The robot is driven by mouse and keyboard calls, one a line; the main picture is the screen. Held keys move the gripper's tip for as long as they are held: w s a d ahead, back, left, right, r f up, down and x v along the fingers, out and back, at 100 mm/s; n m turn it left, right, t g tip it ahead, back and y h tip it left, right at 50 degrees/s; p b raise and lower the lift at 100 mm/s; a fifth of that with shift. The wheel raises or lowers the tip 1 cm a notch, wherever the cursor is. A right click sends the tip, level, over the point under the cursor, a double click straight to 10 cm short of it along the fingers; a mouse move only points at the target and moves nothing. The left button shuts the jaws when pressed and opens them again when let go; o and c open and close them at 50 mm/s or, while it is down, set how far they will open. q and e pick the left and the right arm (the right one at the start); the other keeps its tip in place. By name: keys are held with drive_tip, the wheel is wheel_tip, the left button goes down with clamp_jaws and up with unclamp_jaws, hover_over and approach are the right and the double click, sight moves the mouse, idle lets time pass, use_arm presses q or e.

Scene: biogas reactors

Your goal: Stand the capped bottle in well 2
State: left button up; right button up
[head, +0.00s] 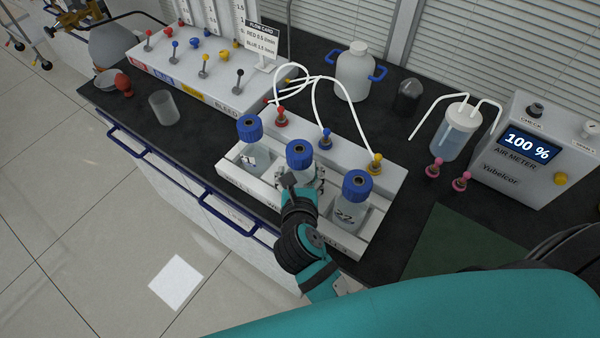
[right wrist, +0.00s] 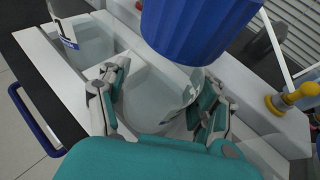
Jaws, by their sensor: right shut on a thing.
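A white rack (head: 228,173) holds bottles in a row. The capped bottle (head: 299,155) with the blue cap is upright, or nearly so, at the middle place of the rack, between the two other bottles. My right gripper (head: 304,183) is shut on its glass body below the cap. In the right wrist view the two fingers of the gripper (right wrist: 160,98) lie on either side of the clear bottle (right wrist: 158,92), under its large blue cap. The bottle's base is hidden, so I cannot tell whether it rests on the well floor. My left gripper is not in view.
A blue-capped bottle (head: 249,135) stands at the rack's left, and another (head: 351,204) marked 2 at its right. Behind are red, blue and yellow valves (head: 375,163) with white tubes. An air meter (head: 540,140) stands at right. A beaker (head: 164,107) is at left.

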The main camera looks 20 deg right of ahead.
drive_tip(key=o, duration=1.3)
drive_tip(key=shift+d+f, duration=0.1)
drive_tip(key=shift+o, duration=1.2)
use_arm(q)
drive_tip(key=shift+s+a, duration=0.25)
use_arm(e)
drive_tip(key=shift+r, duration=0.2)
use_arm(q)
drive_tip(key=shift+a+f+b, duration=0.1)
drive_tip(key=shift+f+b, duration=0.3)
drive_tip(key=shift+b, duration=0.05)
use_arm(e)
drive_tip(key=v, duration=1.2)
